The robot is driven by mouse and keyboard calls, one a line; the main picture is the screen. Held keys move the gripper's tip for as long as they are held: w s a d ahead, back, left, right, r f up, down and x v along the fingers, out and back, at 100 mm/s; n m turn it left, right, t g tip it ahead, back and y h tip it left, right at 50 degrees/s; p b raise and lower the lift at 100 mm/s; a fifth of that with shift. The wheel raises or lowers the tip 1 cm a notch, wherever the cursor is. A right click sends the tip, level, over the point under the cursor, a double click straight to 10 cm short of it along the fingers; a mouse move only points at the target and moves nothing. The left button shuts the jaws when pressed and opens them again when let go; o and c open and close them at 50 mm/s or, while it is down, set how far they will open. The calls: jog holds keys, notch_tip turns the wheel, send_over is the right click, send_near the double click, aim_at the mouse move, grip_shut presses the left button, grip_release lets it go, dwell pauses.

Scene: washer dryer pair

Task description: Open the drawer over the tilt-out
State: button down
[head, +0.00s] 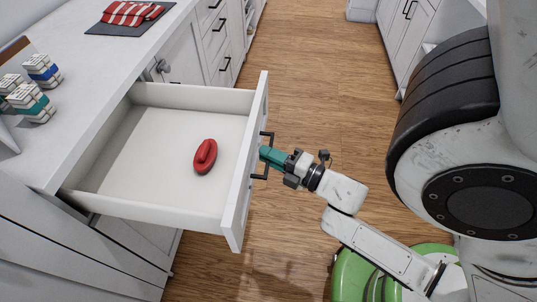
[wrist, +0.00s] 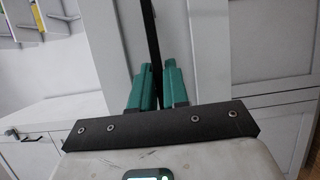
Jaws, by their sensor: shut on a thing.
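The white drawer (head: 241,180) stands pulled far out from the counter on the left in the head view. Its black bar handle (head: 267,135) is on the outer face. My gripper (head: 265,155), with teal fingers, is shut on this handle from the right. In the wrist view the fingers (wrist: 158,88) close around the dark handle bar (wrist: 152,40). A red oval object with a raised grip (head: 205,157) lies on the drawer floor. The cabinet front under the drawer is largely hidden by it, so the tilt-out cannot be made out clearly.
The counter (head: 85,100) holds small stacked boxes (head: 30,98) and a red striped cloth (head: 130,13) on a dark mat. More drawers (head: 218,40) line the left side. White cabinets (head: 405,30) stand at the upper right. Wooden floor (head: 320,80) lies open between them.

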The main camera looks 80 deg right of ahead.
jog(key=c, duration=1.2)
grip_release()
jog(key=shift+s, duration=0.1)
jog(key=v, duration=1)
jog(key=shift+s+b, duration=0.35)
jog(key=shift+b, duration=0.1)
jog(key=shift+a, duration=0.15)
